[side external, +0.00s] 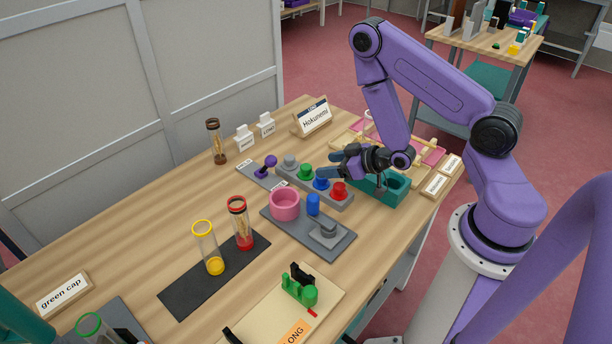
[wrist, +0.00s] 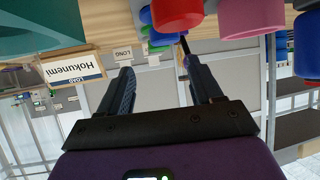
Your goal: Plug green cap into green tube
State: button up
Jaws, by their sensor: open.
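In the side view the green cap (side external: 305,172) sits in a grey rack between a grey cap and a blue cap, with a red cap at the near end. A small green edge shows behind the blue cap in the wrist view. The green tube (side external: 90,324) is clear with a green rim. It stands at the lower left, partly cut off by the frame. My gripper (side external: 331,164) is open and empty, pointing left beside the rack, near the green and blue caps. Its two fingers (wrist: 158,80) are spread apart in the wrist view.
A pink cup (side external: 285,205) and a blue peg (side external: 313,205) stand on a grey plate. Yellow (side external: 208,250) and red (side external: 239,225) tubes stand on a black mat. A teal tray (side external: 375,193) lies under my wrist. A "green cap" sign (side external: 63,294) stands at left.

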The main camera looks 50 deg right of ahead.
aim_at(306, 166)
jog(key=shift+x, duration=3.7)
jog(key=shift+c, duration=0.3)
jog(key=c, duration=1.1)
jog(key=shift+c, duration=0.2)
jog(key=shift+r, duration=0.15)
notch_tip(306, 166, up, 10)
